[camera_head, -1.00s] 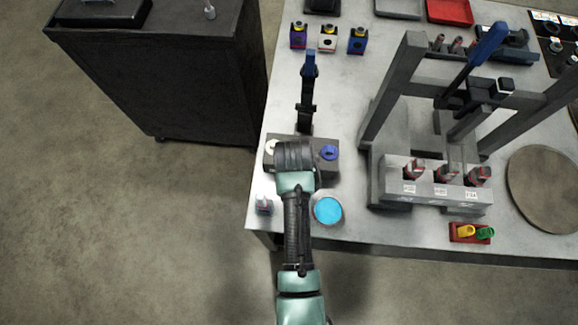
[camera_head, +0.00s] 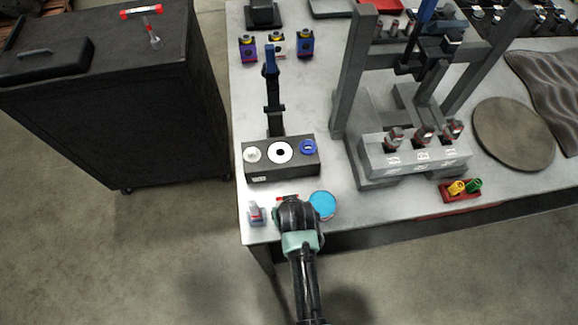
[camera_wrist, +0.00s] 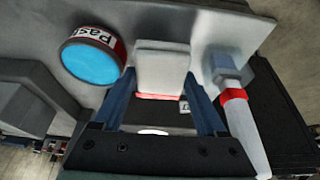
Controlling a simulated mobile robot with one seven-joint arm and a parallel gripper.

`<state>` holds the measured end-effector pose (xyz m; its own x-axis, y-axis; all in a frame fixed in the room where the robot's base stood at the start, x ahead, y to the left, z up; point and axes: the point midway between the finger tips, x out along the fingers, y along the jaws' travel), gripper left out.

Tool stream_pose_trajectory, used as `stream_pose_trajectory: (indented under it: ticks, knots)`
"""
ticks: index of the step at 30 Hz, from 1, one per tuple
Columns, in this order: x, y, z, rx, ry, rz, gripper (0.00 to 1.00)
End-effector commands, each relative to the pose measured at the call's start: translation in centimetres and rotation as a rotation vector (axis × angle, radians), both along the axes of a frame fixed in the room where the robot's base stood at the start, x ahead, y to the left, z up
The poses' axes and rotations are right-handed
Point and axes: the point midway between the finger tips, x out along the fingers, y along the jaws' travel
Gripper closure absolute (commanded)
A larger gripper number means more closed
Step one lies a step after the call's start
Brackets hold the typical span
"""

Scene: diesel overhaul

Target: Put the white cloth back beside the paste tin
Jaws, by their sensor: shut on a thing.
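The paste tin (camera_head: 322,205) stands near the table's front edge with its blue face up. In the wrist view the tin (camera_wrist: 93,62) is left of my fingers, its red and white label partly readable. My gripper (camera_wrist: 160,82) is shut on the white cloth (camera_wrist: 162,62), a folded pale piece with a red band at its near end. The cloth is beside the tin, with a small gap between them. In the head view my gripper (camera_head: 292,203) is just left of the tin and hides most of the cloth. I cannot tell whether the cloth touches the table.
A white bottle-like item with a red band (camera_head: 257,214) stands close on the left; it also shows in the wrist view (camera_wrist: 238,110). A grey block with three ringed holes (camera_head: 262,171) lies behind. The press (camera_head: 375,165) and a red tray (camera_head: 461,190) are to the right.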

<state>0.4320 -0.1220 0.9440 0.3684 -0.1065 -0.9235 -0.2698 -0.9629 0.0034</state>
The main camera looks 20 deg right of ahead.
Motion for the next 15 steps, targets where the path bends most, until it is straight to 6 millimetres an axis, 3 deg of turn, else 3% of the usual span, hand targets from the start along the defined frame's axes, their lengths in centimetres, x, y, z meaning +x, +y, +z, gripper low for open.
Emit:
stream_pose_trajectory:
  ticks: [6,15]
  knots:
    - [0.0,0.0,-2.5,0.001,0.002,0.000,0.78]
    - [0.0,0.0,-2.8,0.000,-0.001,0.000,0.78]
